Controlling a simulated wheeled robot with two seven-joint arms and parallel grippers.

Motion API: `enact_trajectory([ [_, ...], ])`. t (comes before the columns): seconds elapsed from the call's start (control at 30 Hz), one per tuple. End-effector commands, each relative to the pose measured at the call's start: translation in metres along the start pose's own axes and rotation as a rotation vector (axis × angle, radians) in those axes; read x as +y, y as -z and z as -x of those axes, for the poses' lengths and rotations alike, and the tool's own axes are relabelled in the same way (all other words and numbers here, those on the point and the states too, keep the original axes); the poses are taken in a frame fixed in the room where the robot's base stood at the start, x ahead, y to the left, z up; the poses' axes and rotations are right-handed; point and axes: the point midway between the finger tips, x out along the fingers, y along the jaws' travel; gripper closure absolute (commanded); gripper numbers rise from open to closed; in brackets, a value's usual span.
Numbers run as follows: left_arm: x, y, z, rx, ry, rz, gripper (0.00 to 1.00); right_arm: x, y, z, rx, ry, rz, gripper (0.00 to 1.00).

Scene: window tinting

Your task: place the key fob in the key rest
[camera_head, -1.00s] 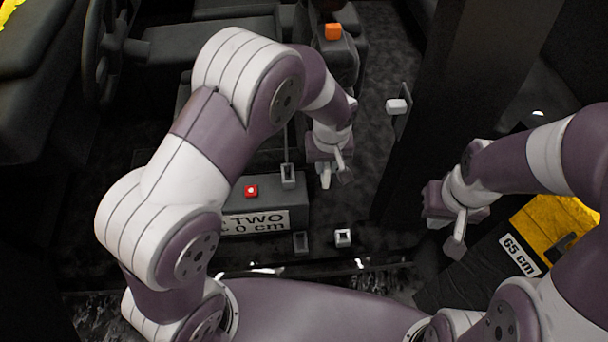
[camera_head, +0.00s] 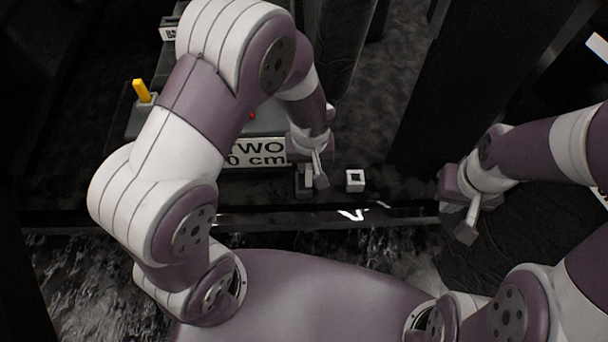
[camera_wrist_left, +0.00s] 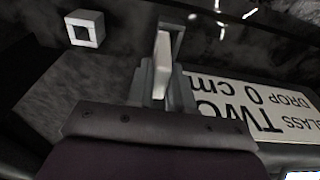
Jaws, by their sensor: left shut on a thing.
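My left gripper (camera_head: 314,180) is low beside the front of the grey box with the "TWO" label.
A white square holder with a dark opening (camera_head: 355,180) stands just right of my left gripper. The labelled grey box (camera_head: 262,152) is behind. A yellow upright piece (camera_head: 141,91) is at the left.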

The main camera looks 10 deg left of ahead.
Motion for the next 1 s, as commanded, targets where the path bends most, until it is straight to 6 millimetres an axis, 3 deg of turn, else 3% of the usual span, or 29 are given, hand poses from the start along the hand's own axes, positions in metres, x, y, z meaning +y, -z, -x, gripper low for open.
enact_trajectory([
  [0.17,-0.012,0.007,-0.015,0.001,-0.001,0.000,1.00,0.000,-0.001,-0.008,0.000,0.000,0.000,1.00],
  [0.37,-0.012,0.003,-0.051,0.001,-0.001,-0.002,1.00,0.000,-0.004,-0.032,0.000,0.000,0.000,1.00],
  [0.73,-0.011,0.002,-0.054,0.001,-0.002,-0.001,1.00,0.000,-0.004,-0.032,0.000,0.000,0.000,1.00],
  [0.77,-0.011,0.002,-0.052,0.001,-0.002,-0.001,0.69,0.000,-0.004,-0.031,0.000,0.000,0.000,1.00],
  [0.8,-0.011,0.002,-0.052,0.001,-0.002,-0.001,0.56,0.000,-0.004,-0.030,0.000,0.000,0.000,1.00],
  [1.0,-0.011,0.002,-0.051,0.001,-0.002,-0.001,0.54,0.000,-0.004,-0.030,0.000,0.000,0.000,1.00],
])
